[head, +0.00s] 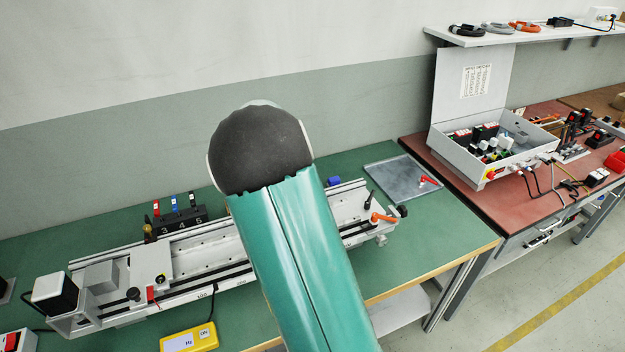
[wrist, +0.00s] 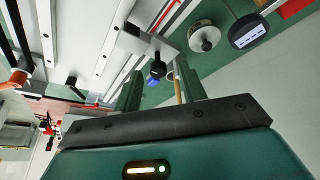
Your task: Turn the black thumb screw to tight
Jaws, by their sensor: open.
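In the wrist view, a black thumb screw (wrist: 157,69) sticks out from a light metal block on the gantry rail. My gripper (wrist: 160,84) is open, with its two green fingers apart and the screw showing in the gap between them, a little beyond the tips. I see no contact. A second black knob (wrist: 71,81) shows farther left in that view. In the head view, the gantry (head: 210,262) lies on the green bench. A black knob (head: 402,211) shows at its right end. My arm hides my gripper and the middle of the gantry there.
An orange lever (head: 383,218) stands at the gantry's right end. A round silver part (wrist: 204,36) and a round digital gauge (wrist: 249,30) lie near the screw in the wrist view. A yellow meter (head: 190,338) sits at the front edge. A grey tray (head: 395,178) stands right.

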